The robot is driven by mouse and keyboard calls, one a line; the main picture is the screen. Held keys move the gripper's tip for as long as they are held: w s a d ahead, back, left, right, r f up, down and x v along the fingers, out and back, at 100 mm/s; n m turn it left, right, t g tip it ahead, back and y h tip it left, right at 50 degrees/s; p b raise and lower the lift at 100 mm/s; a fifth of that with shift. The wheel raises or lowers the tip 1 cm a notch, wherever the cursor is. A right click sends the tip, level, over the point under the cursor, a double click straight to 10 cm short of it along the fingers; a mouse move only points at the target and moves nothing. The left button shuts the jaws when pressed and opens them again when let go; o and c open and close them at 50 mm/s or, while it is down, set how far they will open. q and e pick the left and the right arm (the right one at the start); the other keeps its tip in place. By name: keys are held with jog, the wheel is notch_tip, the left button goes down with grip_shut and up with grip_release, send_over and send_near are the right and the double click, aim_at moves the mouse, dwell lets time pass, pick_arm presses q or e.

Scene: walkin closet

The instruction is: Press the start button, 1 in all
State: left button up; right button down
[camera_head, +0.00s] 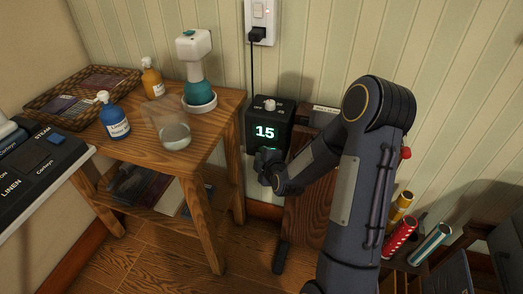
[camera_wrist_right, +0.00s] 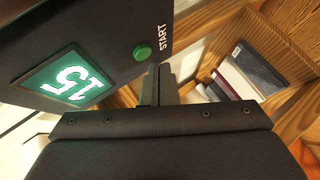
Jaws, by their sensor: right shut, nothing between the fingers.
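A black box (camera_head: 284,112) with a lit green display reading 15 (camera_head: 265,132) is by the wall, right of the wooden table. In the right wrist view the display (camera_wrist_right: 72,80) appears rotated. The green start button (camera_wrist_right: 143,53) shows beside the word START. My right gripper (camera_head: 265,163) is just below the display in the head view. In the wrist view its shut, empty fingers (camera_wrist_right: 160,78) end close to the button, a little to its lower right; I cannot tell if they touch the box. In the head view my gripper hides the button. My left gripper is not in view.
The wooden table (camera_head: 226,105) holds a blue bottle (camera_head: 114,118), an orange bottle (camera_head: 153,80), a clear cup (camera_head: 174,135) and a white-and-teal device (camera_head: 194,75). A wicker tray (camera_head: 50,115) lies at its back left. A cord runs from the wall outlet (camera_head: 261,18).

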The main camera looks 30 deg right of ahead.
jog(key=shift+d, duration=0.1)
dwell(0.7)
jog(key=shift+w+d+b, duration=0.25)
jog(key=shift+b, duration=0.05)
jog(key=shift+w+d, duration=0.25)
dwell(0.9)
jog(key=shift+s+a, duration=0.1)
jog(key=shift+s+a+b, duration=0.45)
jog(key=shift+b, duration=0.05)
jog(key=s+a, duration=0.1)
jog(key=a, duration=0.1)
jog(key=s+a+b, duration=0.1)
jog(key=s+a, duration=0.1)
jog(key=shift+s, duration=0.1)
dwell(0.4)
